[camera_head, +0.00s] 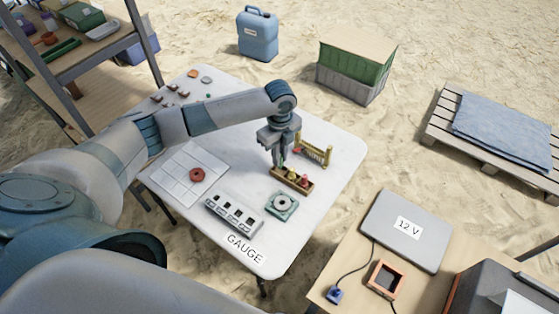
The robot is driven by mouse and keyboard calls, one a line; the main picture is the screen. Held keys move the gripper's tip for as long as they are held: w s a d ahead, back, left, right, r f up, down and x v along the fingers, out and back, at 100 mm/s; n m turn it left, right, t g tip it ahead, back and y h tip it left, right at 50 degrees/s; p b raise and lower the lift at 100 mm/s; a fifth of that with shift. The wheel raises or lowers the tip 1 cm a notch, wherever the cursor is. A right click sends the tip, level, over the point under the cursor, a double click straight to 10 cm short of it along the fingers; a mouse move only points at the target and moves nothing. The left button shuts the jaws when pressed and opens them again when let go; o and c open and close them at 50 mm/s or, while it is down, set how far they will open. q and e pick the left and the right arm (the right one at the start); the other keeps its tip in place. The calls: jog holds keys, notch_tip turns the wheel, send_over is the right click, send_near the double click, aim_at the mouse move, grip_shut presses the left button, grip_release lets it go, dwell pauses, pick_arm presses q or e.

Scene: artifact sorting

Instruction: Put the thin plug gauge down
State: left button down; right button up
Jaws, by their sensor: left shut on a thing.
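My left gripper (279,164) points down over the left end of a small wooden rack (304,190) on the white table. It is shut on the thin plug gauge, which is mostly hidden by the fingers; a small green bit shows beside them. I cannot tell whether the gauge's lower end is inside the rack or just above it. A yellow-topped gauge (291,175) and a red-topped gauge (304,181) stand in the rack to the right of the fingers. My right gripper is not in view.
A yellow frame (315,152) stands just behind the rack. A teal device with a round dial (282,205) and a grey slotted block (233,214) are in front. The table's right side is clear.

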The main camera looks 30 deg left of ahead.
pick_arm(q)
notch_tip(320, 180, down, 2)
jog(key=shift+f, duration=0.4)
jog(key=shift+f, duration=0.15)
jog(key=c, duration=1.8)
grip_release()
jog(key=shift+o, duration=0.2)
